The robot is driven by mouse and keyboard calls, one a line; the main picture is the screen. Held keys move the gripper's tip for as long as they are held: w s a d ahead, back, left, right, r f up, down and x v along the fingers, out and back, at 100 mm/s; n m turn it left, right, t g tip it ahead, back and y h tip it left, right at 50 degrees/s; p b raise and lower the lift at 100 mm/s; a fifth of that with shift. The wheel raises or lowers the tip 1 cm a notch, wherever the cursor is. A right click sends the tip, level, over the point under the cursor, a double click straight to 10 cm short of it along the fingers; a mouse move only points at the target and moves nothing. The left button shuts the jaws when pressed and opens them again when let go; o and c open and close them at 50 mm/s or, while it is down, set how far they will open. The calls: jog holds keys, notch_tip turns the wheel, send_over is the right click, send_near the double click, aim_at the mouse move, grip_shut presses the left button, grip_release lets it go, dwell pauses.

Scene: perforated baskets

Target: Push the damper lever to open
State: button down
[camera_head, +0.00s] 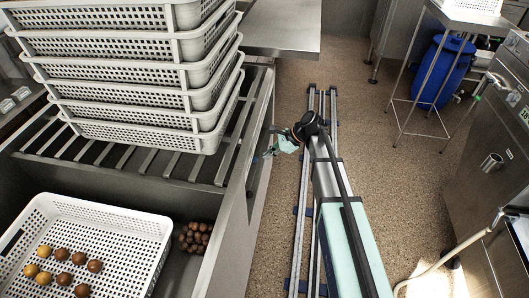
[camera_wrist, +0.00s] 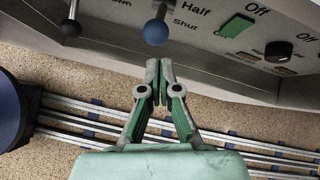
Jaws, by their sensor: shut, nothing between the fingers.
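In the wrist view, a lever with a blue ball knob (camera_wrist: 156,32) stands out from a grey metal panel, beside the words "Half" and "Shut". I take it as the damper lever; no "Open" label is readable. A second lever with a black ball knob (camera_wrist: 70,28) is to its left, beside a partly cut-off label. My gripper (camera_wrist: 158,70) is shut and empty, its fingertips just below the blue knob in the picture. Contact is not visible. In the head view my gripper (camera_head: 272,152) is beside the left metal unit, and the levers cannot be made out.
The panel also carries a green switch (camera_wrist: 236,25) and a black rotary knob (camera_wrist: 279,50). Floor rails (camera_head: 305,185) run below my arm. Stacked white baskets (camera_head: 130,75) and a basket of brown balls (camera_head: 120,230) are at left. A blue drum (camera_head: 443,72) stands at right.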

jog(key=w+d+r+n, duration=0.1)
jog(key=d+r+n, duration=0.2)
jog(key=d+r, duration=0.45)
jog(key=s+d+f+n+g+h+p, duration=0.1)
jog(key=s+d+f+n+h, duration=0.3)
jog(key=s+f, duration=0.7)
jog(key=s+d+f+n+g+h+p, duration=0.15)
jog(key=s+d+f+n, duration=0.35)
jog(key=s+f, duration=0.65)
jog(key=s+d+f+n+g+h+p, duration=0.1)
jog(key=s+f, duration=0.2)
jog(key=s, duration=0.6)
jog(key=s+d+f+n+g+h+p, duration=0.1)
jog(key=s+f, duration=0.3)
jog(key=s, duration=0.6)
jog(key=s+d+f+n+g+h+p, duration=0.1)
jog(key=s+f, duration=0.3)
jog(key=s, duration=0.5)
jog(key=shift+s+d+f+g, duration=0.2)
jog(key=shift+s+d+g, duration=0.1)
jog(key=shift+g, duration=0.35)
